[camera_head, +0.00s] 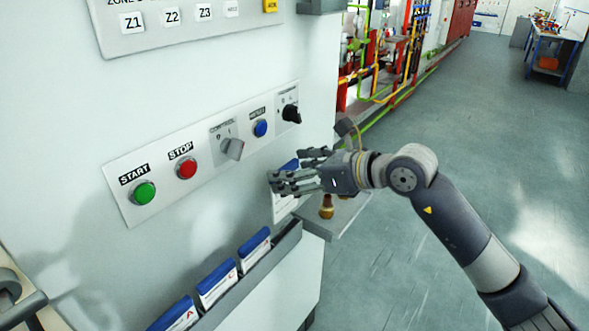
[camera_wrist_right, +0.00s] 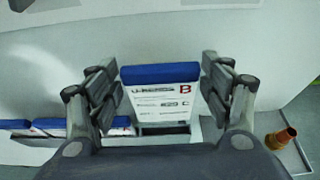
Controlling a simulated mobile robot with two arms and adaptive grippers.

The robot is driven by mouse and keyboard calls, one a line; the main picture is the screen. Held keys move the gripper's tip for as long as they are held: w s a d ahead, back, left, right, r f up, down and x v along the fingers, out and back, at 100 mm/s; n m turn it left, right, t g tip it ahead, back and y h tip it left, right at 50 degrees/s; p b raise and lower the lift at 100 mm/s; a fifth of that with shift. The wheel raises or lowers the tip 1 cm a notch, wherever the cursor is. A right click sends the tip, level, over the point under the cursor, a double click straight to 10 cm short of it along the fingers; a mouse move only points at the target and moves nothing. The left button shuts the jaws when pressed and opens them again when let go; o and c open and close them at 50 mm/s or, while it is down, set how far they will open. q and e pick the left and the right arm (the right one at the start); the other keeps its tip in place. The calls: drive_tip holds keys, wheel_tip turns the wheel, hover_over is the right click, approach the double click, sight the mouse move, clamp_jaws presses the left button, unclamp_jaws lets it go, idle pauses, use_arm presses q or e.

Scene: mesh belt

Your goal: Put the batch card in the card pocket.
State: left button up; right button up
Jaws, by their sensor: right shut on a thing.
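My right gripper (camera_head: 284,180) is shut on a batch card (camera_wrist_right: 165,103), which is white with a blue top band and a red B. In the right wrist view the card stands upright between the fingers. In the head view its white face (camera_head: 282,208) shows below the fingers, which hide part of it. Its lower end is close to the right end of a long grey card holder (camera_head: 282,247); I cannot tell whether they touch. Several similar blue-topped cards (camera_head: 217,284) stand in this holder. I cannot tell a separate card pocket. My left gripper is not in view.
A panel (camera_head: 117,188) above the holder has a green START button (camera_head: 144,193), a red STOP button (camera_head: 187,168), a blue button (camera_head: 260,128) and knobs, close to my right fingers. A small shelf (camera_head: 344,216) with a brass-coloured object (camera_head: 326,207) is right of the holder. Open floor lies right.

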drive_tip(key=b, duration=0.3)
hover_over(286, 213)
drive_tip(key=s+d, duration=0.1)
drive_tip(key=d, duration=0.1)
drive_tip(key=shift+f, duration=2.1)
drive_tip(key=shift+b, duration=0.45)
drive_tip(key=shift+f+b, duration=2.9)
drive_tip(key=shift+f, duration=0.65)
drive_tip(key=shift+s+f, duration=0.1)
drive_tip(key=shift+f, duration=0.15)
drive_tip(key=o, duration=1.2)
